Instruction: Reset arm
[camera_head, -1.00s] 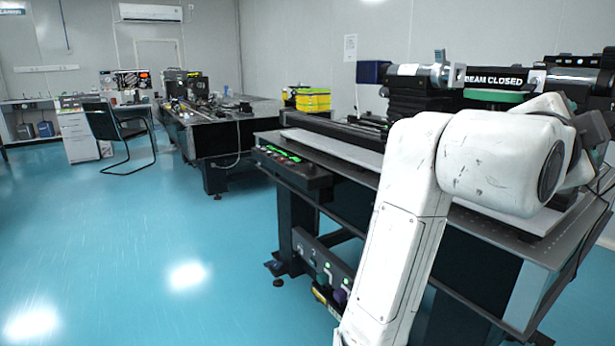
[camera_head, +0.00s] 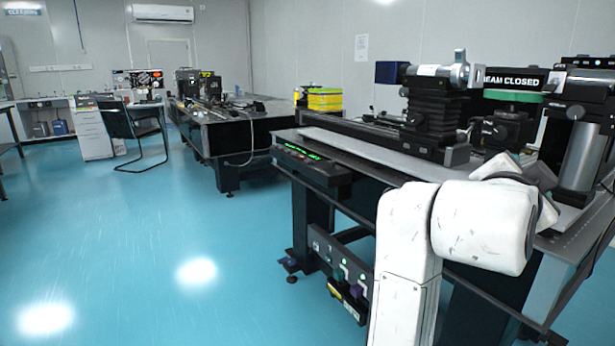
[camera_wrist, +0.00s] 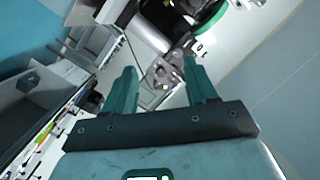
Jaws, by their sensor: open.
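My arm (camera_head: 405,262) shows in the head view as white links in front of the near optical table (camera_head: 345,160), bent at the elbow toward the right. My gripper is hidden behind the arm in the head view. In the wrist view my gripper (camera_wrist: 155,80) shows two teal fingers spread apart with nothing between them. Beyond the fingertips lie dark optical equipment and part of a green ring (camera_wrist: 208,20). The gap to that equipment is hard to judge.
Optical mounts (camera_head: 437,105) and a "BEAM CLOSED" sign (camera_head: 515,80) stand on the near table, close behind my arm. A second table (camera_head: 225,130), a chair (camera_head: 137,130) and yellow bins (camera_head: 325,99) are farther back. The blue floor (camera_head: 130,230) at left is clear.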

